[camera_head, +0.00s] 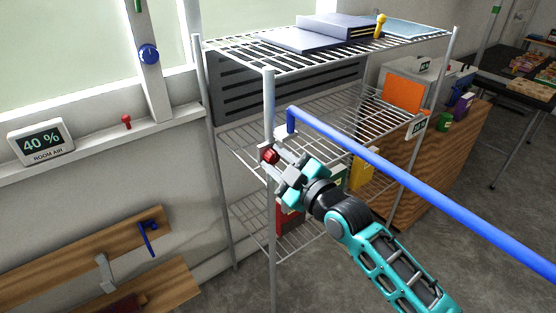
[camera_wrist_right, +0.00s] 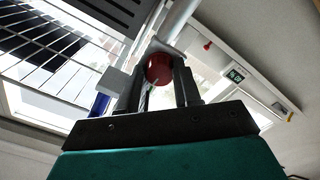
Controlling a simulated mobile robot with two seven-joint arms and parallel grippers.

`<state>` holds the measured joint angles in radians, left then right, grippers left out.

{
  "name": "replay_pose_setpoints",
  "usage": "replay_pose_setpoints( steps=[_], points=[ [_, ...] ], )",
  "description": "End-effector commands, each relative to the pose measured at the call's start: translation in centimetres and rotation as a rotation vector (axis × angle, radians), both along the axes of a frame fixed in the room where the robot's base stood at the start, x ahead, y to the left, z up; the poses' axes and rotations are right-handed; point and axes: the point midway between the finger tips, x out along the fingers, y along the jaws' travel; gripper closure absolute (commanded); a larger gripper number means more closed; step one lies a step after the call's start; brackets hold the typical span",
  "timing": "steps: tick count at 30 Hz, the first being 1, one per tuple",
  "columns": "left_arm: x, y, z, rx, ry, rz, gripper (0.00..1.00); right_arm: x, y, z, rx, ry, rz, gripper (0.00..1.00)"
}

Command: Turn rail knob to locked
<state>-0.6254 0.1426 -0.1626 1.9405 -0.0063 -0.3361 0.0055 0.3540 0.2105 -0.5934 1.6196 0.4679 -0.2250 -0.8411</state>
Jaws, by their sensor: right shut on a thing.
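The rail knob (camera_head: 269,155) is small and red and sits on the front post of the wire shelf rack. It also shows in the right wrist view as a red ball (camera_wrist_right: 160,68) with a pale mark on it. My right gripper (camera_head: 277,162) is at the knob, and in the wrist view its two dark fingers close on the knob from both sides. The blue rail (camera_head: 420,184) runs from a bracket at the post towards the lower right. The knob's lock marking cannot be read. My left gripper is not in view.
The metal wire rack (camera_head: 270,95) holds blue folders (camera_head: 320,35) and a yellow object (camera_head: 380,25) on top. A wall display (camera_head: 41,142) reads 40 %.

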Motion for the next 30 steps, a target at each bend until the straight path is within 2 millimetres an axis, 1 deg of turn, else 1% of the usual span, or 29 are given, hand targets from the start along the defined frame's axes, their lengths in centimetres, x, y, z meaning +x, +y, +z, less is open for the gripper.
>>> replay_pose_setpoints(
  steps=[8, 18, 30],
  points=[
    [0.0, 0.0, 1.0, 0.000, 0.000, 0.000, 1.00, 0.0, -0.1, 0.1, 0.133, 0.098, 0.000, 0.98],
    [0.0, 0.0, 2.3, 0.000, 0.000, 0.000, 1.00, 0.0, 0.0, 0.1, 0.390, 0.286, -0.001, 0.98],
    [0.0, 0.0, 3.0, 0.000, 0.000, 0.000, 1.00, 0.0, -0.1, 0.0, 0.700, 0.510, -0.001, 0.98]
  ],
)
